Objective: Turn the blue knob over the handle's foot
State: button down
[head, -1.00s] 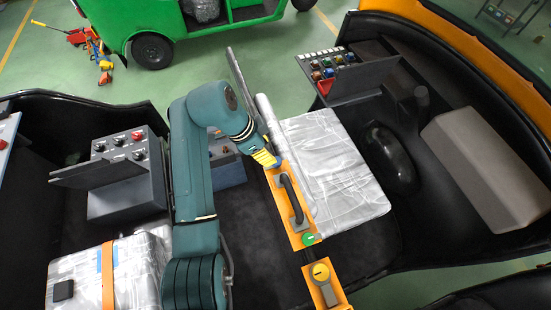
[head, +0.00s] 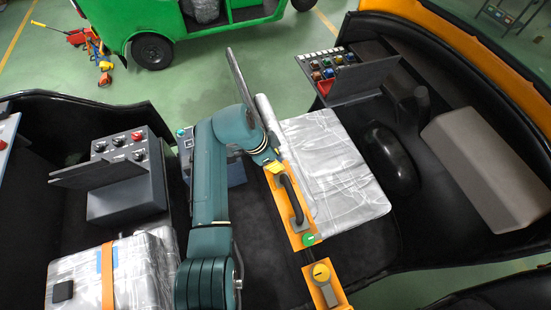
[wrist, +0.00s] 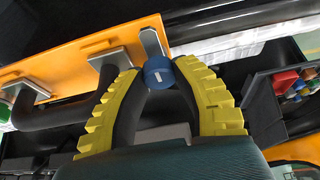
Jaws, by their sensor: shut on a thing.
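The blue knob (wrist: 159,73) sits between the yellow-padded fingertips of my gripper (wrist: 160,75) in the wrist view. The fingers are closed on it from both sides. A white mark shows on its face, and a grey metal tab (wrist: 151,42) stands right behind it. The black handle (head: 290,197) runs along an orange panel (head: 303,240); in the wrist view its near foot (wrist: 110,60) is just left of the knob. In the head view my arm hides the knob, and only a bit of yellow shows at the panel's far end.
A silver-wrapped seat pad (head: 335,165) lies right of the panel. A control box with a red knob (head: 137,136) stands left of my arm. A dark bar rises beyond my wrist.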

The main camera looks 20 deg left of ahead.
jog(key=shift+r+n+p, duration=0.1)
jog(key=shift+n+p, duration=0.3)
jog(key=shift+p, duration=0.15)
jog(key=shift+r+n+t+y+p, duration=0.1)
jog(key=shift+n+t+y+p, duration=0.2)
jog(key=shift+n+p, duration=0.35)
jog(key=n+p, duration=0.2)
jog(key=shift+d+y+p, duration=0.1)
jog(key=shift+y+p, duration=0.2)
jog(key=shift+y, duration=0.1)
jog(key=n+y+p, duration=0.1)
jog(key=n, duration=0.1)
jog(key=n+p, duration=0.2)
jog(key=n, duration=0.1)
jog(key=shift+t+y+p, duration=0.3)
jog(key=shift+t+y, duration=0.1)
jog(key=n+p, duration=0.1)
jog(key=n, duration=0.1)
jog(key=n+y+p, duration=0.1)
jog(key=n, duration=0.1)
jog(key=shift+d+y, duration=0.1)
jog(key=shift+y, duration=0.2)
jog(key=n, duration=0.1)
jog(key=n+y, duration=0.1)
jog(key=n, duration=0.1)
jog(key=n+g, duration=0.1)
jog(key=shift+f+n+y, duration=0.25)
jog(key=shift+n+y, duration=0.05)
jog(key=shift+n, duration=0.05)
